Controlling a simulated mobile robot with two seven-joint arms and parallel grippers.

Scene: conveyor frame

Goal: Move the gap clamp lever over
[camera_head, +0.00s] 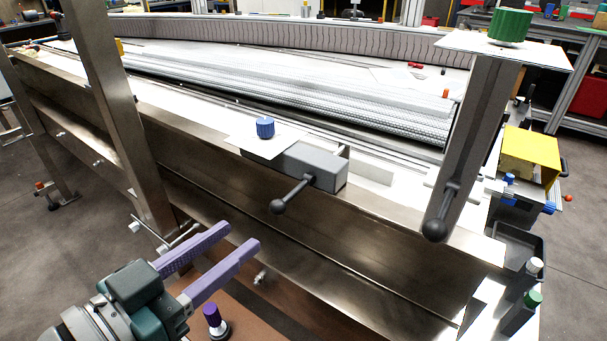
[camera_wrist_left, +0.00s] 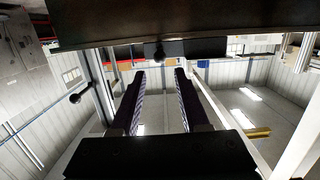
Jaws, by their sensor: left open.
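A grey clamp block (camera_head: 318,168) sits on the conveyor's near side rail. Its dark lever (camera_head: 295,192) points down and left toward me and ends in a ball knob (camera_head: 278,206). A second dark ball-ended lever (camera_head: 445,207) hangs from the right metal post. I cannot tell which one is the gap clamp lever. My left gripper (camera_head: 244,234), with purple fingers, is open and empty, below and left of the block's knob and apart from it. In the left wrist view the open fingers (camera_wrist_left: 160,72) point toward a dark ball knob (camera_wrist_left: 158,52). My right gripper is not in view.
The steel side rail (camera_head: 200,137) runs along the conveyor. Metal posts stand left (camera_head: 120,110) and right (camera_head: 470,140). A blue knob (camera_head: 265,127) stands on a white plate behind the block; a green one (camera_head: 510,25) tops the right post. A purple-topped piece (camera_head: 212,315) stands below my gripper.

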